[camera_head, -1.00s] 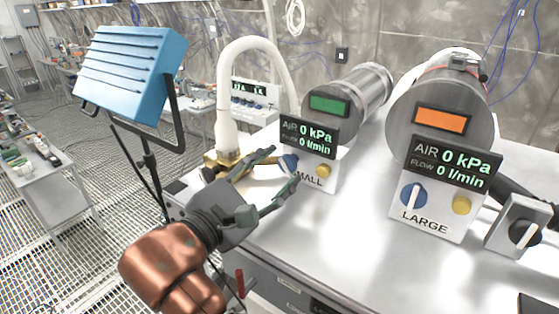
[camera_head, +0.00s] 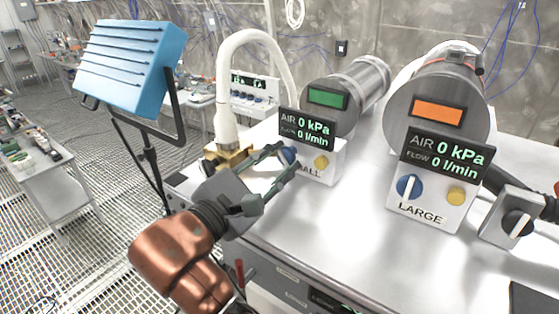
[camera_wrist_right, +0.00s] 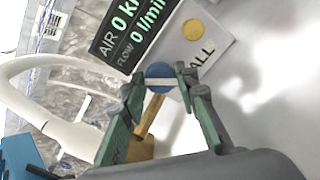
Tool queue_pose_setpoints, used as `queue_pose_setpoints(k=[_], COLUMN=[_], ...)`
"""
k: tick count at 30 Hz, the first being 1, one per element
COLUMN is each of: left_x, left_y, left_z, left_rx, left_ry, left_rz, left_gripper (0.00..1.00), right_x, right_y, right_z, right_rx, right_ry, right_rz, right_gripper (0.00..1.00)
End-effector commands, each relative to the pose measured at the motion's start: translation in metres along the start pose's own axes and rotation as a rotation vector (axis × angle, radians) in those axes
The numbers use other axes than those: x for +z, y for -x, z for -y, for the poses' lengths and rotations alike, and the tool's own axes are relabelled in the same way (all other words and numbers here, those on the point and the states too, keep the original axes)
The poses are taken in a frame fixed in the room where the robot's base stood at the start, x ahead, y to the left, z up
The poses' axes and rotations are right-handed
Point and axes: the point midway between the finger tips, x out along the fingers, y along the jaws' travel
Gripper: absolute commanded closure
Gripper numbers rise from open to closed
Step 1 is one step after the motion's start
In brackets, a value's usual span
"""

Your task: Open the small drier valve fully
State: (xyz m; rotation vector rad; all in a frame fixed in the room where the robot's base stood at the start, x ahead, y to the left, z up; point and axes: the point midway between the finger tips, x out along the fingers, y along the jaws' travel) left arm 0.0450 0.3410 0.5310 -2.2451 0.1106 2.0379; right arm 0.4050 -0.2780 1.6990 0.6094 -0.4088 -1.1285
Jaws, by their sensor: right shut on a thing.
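The small drier valve is a blue round knob with a white bar handle. In the head view the knob (camera_head: 288,154) shows partly, on the white box under the small drier's display (camera_head: 306,130), which reads 0 kPa and 0 l/min. My right gripper (camera_head: 284,158) reaches it from the lower left, with one finger on each side. In the right wrist view the knob (camera_wrist_right: 159,71) sits between the fingertips (camera_wrist_right: 160,82), with its white bar lying across, nearly level. The fingers are shut on it and hide part of it. My left gripper is not in view.
The large drier's box (camera_head: 427,205), with its own blue knob (camera_head: 409,187) and yellow button, stands to the right. A white hose (camera_head: 226,90) on a brass fitting (camera_head: 226,157) rises close left of my gripper. A blue lamp (camera_head: 127,68) stands further left. The bench front is clear.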

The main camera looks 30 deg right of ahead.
Motion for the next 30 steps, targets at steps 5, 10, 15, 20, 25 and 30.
queue_pose_setpoints(k=[5,10,15,20,25,30], left_x=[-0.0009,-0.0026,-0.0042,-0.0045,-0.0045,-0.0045], left_y=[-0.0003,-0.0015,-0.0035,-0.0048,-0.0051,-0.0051], left_z=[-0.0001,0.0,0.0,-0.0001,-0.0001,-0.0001], left_rx=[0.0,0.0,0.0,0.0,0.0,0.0], left_ry=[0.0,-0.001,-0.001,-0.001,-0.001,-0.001], left_rz=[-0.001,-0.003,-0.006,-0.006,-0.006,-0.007], left_gripper=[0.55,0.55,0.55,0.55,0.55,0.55], right_x=[-0.0008,-0.0013,-0.002,-0.0019,-0.0019,-0.0016], right_y=[-0.0001,0.0002,0.0003,0.0002,0.0003,0.0], right_z=[0.0,-0.0002,-0.0001,-0.0005,-0.0008,-0.0008], right_rx=[0.0,0.001,0.001,0.001,0.001,0.0], right_ry=[0.007,0.051,0.149,0.269,0.396,0.501], right_rz=[-0.002,-0.003,-0.005,-0.005,-0.005,-0.004], right_gripper=[0.96,0.96,0.96,0.96,0.96,0.96])
